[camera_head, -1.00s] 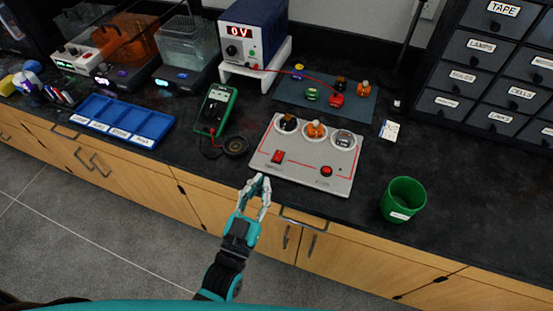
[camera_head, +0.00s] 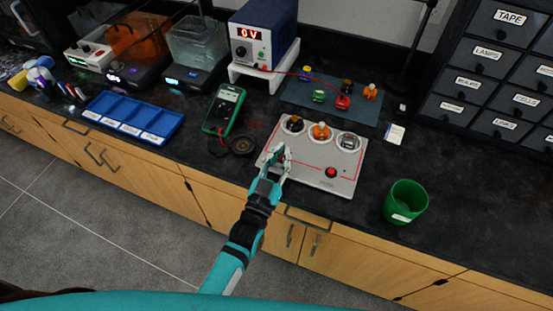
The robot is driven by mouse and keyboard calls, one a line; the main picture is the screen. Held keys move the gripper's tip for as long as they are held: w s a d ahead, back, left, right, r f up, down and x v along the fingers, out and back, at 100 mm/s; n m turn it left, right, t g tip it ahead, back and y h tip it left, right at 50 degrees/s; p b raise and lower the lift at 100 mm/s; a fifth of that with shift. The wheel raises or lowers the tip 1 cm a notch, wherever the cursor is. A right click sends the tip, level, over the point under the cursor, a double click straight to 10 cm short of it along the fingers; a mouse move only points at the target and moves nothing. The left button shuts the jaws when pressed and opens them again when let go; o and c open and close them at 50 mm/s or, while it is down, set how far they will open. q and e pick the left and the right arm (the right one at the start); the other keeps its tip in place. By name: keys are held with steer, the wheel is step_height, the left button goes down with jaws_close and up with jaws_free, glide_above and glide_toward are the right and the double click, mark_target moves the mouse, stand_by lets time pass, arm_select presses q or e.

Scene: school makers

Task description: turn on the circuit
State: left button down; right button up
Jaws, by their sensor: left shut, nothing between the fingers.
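The circuit board (camera_head: 315,175) is a light grey panel with red lines, lying near the front edge of the black bench. Along its back are a dark round part (camera_head: 293,124), an orange part (camera_head: 321,130) and a round clear-topped part (camera_head: 348,142). A red round button (camera_head: 331,172) sits at its front right. My left gripper (camera_head: 280,155) is shut and empty, with its fingertips over the board's left side, at the red rocker switch. The fingers mostly hide that switch, and I cannot tell whether they touch it. My right gripper is not in view.
A power supply (camera_head: 262,30) reading 0 V stands at the back on a white stand. A green multimeter (camera_head: 223,108) and blue tray (camera_head: 132,118) lie to the left. A green cup (camera_head: 405,201) stands to the right. A grey mat (camera_head: 330,100) holds several coloured parts.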

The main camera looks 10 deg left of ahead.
arm_select(q)
steer(key=shift+s+a+f, duration=0.1)
steer(key=shift+f, duration=0.95)
